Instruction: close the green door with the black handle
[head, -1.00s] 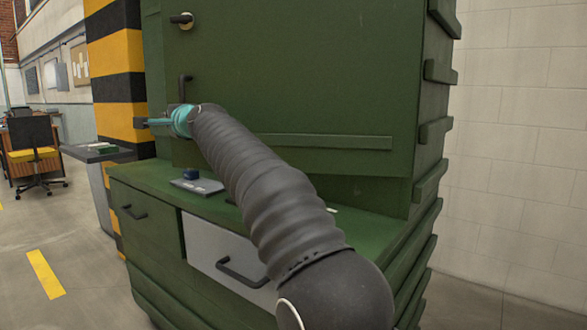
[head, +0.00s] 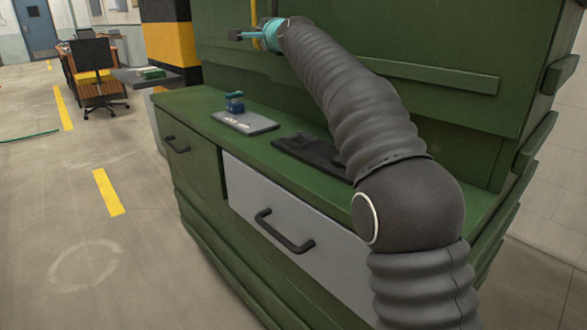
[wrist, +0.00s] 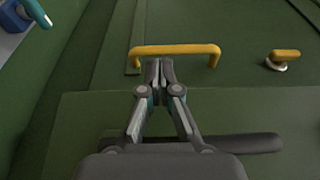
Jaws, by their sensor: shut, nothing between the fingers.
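The green door with the black handle (wrist: 240,143) takes up the lower part of the wrist view, its edge running across the picture. The handle is a dark bar, partly hidden behind my gripper. Past that edge is a green surface with a yellow handle (wrist: 190,51) and a small yellow latch (wrist: 286,56). My gripper (wrist: 159,65) is shut and empty, its tips just in front of the yellow handle; I cannot tell whether they touch. In the head view my gripper (head: 240,36) is near the cabinet front. How far the door stands open is unclear.
Below are a green ledge (head: 185,101) with a grey plate (head: 246,123) bearing a blue item (head: 235,101), and a black flat object (head: 308,152). A grey drawer (head: 243,187) has a black handle. Floor at left is clear; a chair (head: 96,70) stands farther back.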

